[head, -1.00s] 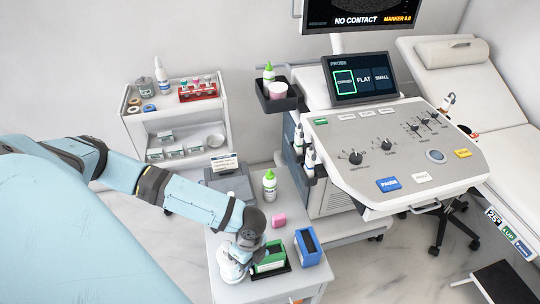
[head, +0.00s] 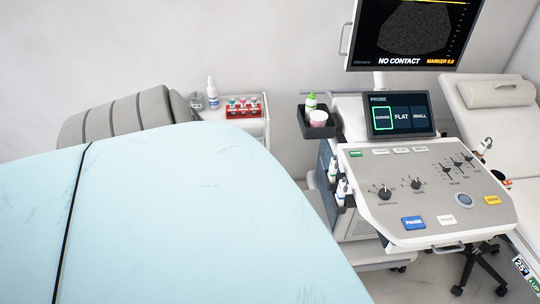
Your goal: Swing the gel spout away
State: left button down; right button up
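A gel bottle with a green cap (head: 311,102) stands upright in the black side tray of the ultrasound cart, beside a pink cup (head: 319,117). White bottles (head: 341,190) sit in holders on the cart's left side. I cannot make out which way any spout points. My own large light-blue arm part fills the left and lower middle of the view. Neither my left nor my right gripper is in view.
The cart's console (head: 430,190) and probe screen (head: 401,116) stand at the right, under a monitor (head: 412,35) reading "NO CONTACT". A white shelf cart (head: 256,128) with a red tube rack (head: 243,108) is behind my arm. An exam bed (head: 495,120) is at far right.

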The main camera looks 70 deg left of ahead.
pick_arm(q)
jog(key=shift+s, duration=0.1)
dwell(0.4)
jog(key=c, duration=1.2)
grip_release()
jog(key=shift+c, duration=0.2)
notch_tip(320, 180, up, 14)
jog(key=w, duration=0.2)
jog(key=shift+w+d+f, duration=0.2)
jog(key=shift+w+d, duration=0.15)
jog(key=shift+d, duration=0.05)
